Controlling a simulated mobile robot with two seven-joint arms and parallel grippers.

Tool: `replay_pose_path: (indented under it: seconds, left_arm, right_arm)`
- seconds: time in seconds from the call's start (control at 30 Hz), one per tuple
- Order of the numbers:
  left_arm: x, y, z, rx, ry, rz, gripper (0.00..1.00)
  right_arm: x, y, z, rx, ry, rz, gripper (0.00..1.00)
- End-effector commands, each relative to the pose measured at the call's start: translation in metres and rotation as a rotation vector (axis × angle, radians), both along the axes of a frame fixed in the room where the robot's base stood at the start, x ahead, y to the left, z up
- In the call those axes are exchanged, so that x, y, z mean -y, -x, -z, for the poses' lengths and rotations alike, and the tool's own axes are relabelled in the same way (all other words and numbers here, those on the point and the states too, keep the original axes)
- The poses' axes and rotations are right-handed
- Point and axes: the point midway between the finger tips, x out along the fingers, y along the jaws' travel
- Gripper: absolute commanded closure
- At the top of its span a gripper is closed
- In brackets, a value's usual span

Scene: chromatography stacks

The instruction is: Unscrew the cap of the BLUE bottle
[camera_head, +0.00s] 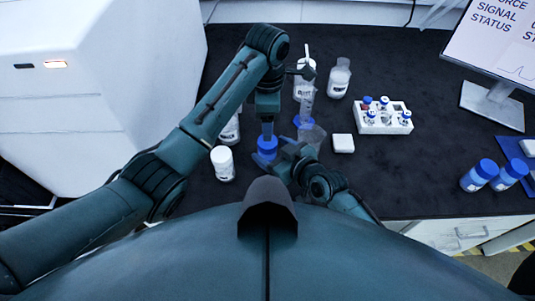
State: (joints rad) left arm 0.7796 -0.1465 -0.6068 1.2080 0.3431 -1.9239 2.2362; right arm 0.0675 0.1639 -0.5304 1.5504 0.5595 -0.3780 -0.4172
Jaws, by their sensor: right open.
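A bottle with a bright blue cap (267,143) stands on the dark bench top in front of me; I take it for the blue bottle. My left gripper (267,130) points straight down over the cap, with its fingertips at or just above it. Whether its jaws are closed on the cap is too small to tell. My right gripper (284,156) is open beside the bottle on its right, low over the bench. Whether its fingers touch the bottle is not clear. The bottle's lower part is partly hidden.
A white-capped bottle (222,163) stands close on the left. A clear beaker (312,136) and white block (343,144) are right of my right gripper. A white vial rack (383,117), two blue-capped bottles (479,175) and a monitor (497,100) are further right. The bench behind the rack is clear.

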Motion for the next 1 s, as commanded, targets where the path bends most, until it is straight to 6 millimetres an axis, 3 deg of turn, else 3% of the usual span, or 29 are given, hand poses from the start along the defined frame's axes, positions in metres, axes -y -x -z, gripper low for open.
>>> replay_pose_path:
  seconds: [0.2, 0.53, 1.0]
  left_arm:
    - [0.000, 0.000, 0.000, 0.000, 0.000, 0.000, 0.36]
    - [0.000, 0.000, 0.000, 0.000, 0.000, 0.000, 0.36]
    - [0.000, 0.000, 0.000, 0.000, 0.000, 0.000, 0.36]
  right_arm:
    - [-0.011, -0.014, 0.007, -0.001, -0.001, 0.000, 0.29]
    - [-0.012, -0.016, 0.008, 0.000, 0.000, 0.001, 0.29]
    - [-0.012, -0.016, 0.009, 0.000, 0.000, 0.001, 0.66]
